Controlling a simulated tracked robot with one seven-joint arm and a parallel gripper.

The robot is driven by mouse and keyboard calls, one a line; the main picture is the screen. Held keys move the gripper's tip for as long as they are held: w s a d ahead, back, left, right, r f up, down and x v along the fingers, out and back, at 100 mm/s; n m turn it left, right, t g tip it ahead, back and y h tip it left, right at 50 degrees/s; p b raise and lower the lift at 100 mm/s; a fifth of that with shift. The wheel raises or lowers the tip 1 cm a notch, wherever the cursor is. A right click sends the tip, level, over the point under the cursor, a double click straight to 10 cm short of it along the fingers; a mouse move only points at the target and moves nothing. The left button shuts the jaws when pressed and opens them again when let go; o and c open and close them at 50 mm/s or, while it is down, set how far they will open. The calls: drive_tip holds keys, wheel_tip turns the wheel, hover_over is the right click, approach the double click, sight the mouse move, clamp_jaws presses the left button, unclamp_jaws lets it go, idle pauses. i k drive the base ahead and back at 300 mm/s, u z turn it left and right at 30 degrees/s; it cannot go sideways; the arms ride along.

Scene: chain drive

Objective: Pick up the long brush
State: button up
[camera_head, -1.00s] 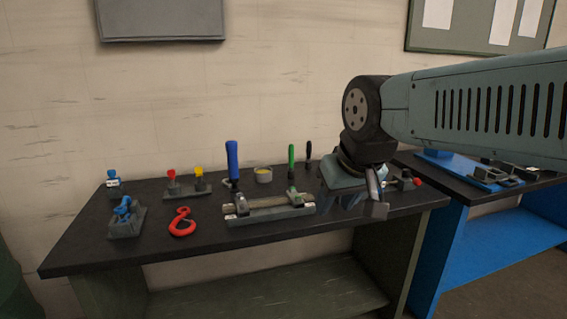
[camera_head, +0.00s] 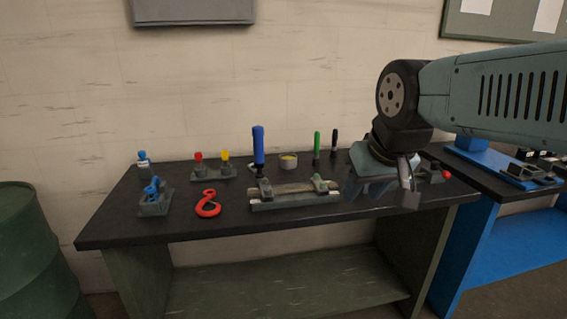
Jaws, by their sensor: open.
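No thing is plainly a brush. The upright tools on the dark table (camera_head: 185,225) are a thick blue handle (camera_head: 258,145), a thin green handle (camera_head: 317,145) and a thin black one (camera_head: 334,143). I cannot tell which of them is the long brush; their lower ends are small or hidden. My gripper (camera_head: 393,192) points down over the right part of the table, to the right of all three. It is open with nothing seen in it.
A grey fixture holding a bar (camera_head: 290,201) sits at the front middle. A red hook (camera_head: 208,204), a blue clamp (camera_head: 153,198), red and yellow knobs (camera_head: 212,170) and a small cup (camera_head: 288,161) stand around. A blue bench (camera_head: 500,245) adjoins at right, a green barrel (camera_head: 25,250) at left.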

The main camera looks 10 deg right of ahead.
sight(317, 136)
drive_tip(key=k, duration=0.6)
drive_tip(key=z, duration=0.5)
drive_tip(key=i, duration=2.15)
drive_tip(key=u, duration=0.5)
